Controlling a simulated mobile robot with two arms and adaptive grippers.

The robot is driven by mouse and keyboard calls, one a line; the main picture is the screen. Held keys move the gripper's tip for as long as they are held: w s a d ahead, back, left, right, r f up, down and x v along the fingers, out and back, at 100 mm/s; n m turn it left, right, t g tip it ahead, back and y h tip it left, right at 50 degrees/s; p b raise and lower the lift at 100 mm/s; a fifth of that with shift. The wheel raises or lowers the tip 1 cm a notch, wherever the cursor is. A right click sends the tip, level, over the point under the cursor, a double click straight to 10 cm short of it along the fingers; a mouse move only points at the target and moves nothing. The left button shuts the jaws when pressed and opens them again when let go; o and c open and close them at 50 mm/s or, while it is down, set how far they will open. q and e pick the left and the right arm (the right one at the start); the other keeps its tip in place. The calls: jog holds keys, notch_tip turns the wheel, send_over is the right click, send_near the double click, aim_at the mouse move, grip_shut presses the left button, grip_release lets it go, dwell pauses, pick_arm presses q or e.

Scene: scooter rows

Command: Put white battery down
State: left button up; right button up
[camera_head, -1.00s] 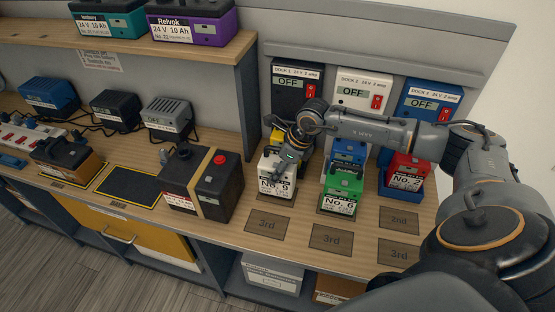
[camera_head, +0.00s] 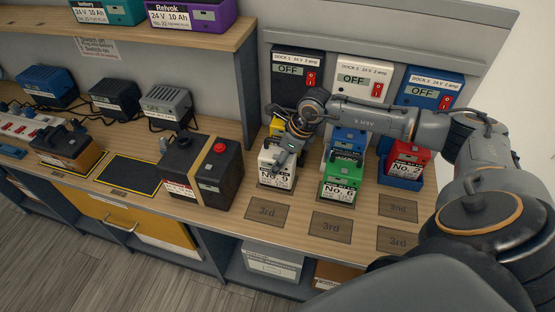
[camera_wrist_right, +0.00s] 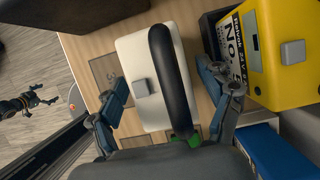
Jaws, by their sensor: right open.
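The white battery (camera_head: 277,167), labelled No. 9, stands upright on the wooden counter in front of dock 1. My right gripper (camera_head: 287,150) is over it from above. In the right wrist view the white battery (camera_wrist_right: 142,72) with its black handle lies between the two spread fingers of my right gripper (camera_wrist_right: 165,88). The gripper is open, and small gaps show beside the battery. The battery's underside is hidden. A small dark claw (camera_wrist_right: 25,102), apparently my left gripper, hangs far off at the wrist view's left edge; its jaws are too small to judge.
A yellow battery (camera_wrist_right: 285,50) stands close behind the white one. A green battery (camera_head: 342,183), a blue one (camera_head: 348,139) and a red one (camera_head: 408,158) stand to the right. A big black battery (camera_head: 202,170) is at left. Marked pads (camera_head: 267,212) in front are empty.

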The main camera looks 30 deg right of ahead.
jog(key=b+v, duration=0.2)
jog(key=v, duration=0.7)
jog(key=shift+s+d+r+b, duration=0.1)
jog(key=shift+r+b, duration=0.2)
jog(key=shift+s+d+r, duration=0.1)
jog(key=shift+s+r, duration=0.1)
jog(key=shift+r, duration=0.45)
